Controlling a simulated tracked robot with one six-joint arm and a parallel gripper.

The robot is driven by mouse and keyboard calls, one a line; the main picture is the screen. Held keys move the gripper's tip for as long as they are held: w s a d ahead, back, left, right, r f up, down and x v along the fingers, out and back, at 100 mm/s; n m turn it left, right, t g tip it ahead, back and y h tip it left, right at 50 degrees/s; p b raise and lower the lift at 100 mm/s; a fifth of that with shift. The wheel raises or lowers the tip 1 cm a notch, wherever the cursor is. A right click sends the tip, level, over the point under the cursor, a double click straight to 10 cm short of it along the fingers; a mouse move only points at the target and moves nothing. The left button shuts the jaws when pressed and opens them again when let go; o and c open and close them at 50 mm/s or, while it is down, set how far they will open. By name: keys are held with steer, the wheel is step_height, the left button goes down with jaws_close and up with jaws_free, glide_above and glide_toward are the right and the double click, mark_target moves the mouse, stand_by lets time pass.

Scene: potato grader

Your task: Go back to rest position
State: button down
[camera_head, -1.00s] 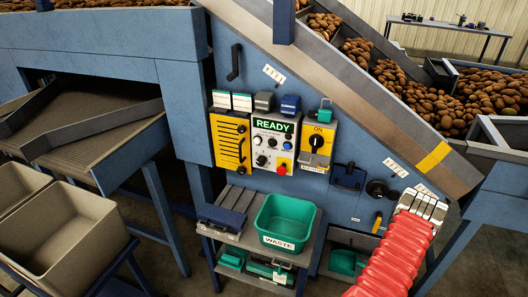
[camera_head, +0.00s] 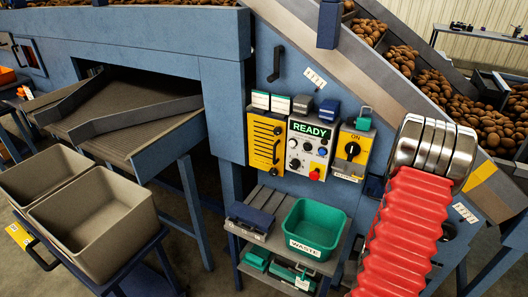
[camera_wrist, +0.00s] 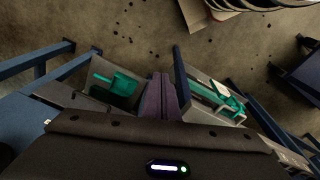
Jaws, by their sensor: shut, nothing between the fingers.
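My arm, in a red ribbed sleeve with shiny metal rings at its bent end, rises at the right of the head view. My gripper's fingertips are hidden in that view. In the wrist view my gripper (camera_wrist: 163,95) shows as two dark purplish fingers pressed together with nothing between them. They point down past the shelf stand, and the floor shows beyond them. The control panel (camera_head: 308,147) on the blue machine reads READY and lies left of my arm. The yellow switch box (camera_head: 352,152) reading ON is beside it, close to the sleeve.
A green WASTE bin (camera_head: 314,228) stands on the shelf stand (camera_head: 262,232) left of my arm. Two beige crates (camera_head: 95,225) stand at the left under a chute (camera_head: 115,115). The sloping conveyor wall (camera_head: 375,85) passes behind my arm.

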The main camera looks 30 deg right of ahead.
steer(key=w+a+r+n+t, duration=0.2)
steer(key=a+r+n, duration=0.1)
steer(key=a+r, duration=1.4)
steer(key=w+a+r+n+t+y, duration=0.1)
steer(key=w+a+r+n+t, duration=0.2)
steer(key=a+r, duration=1.5)
step_height(320, 180, up, 7)
steer(key=shift+w+a+f+n, duration=0.1)
steer(key=shift+w+a+n, duration=0.15)
steer(key=shift+n, duration=0.25)
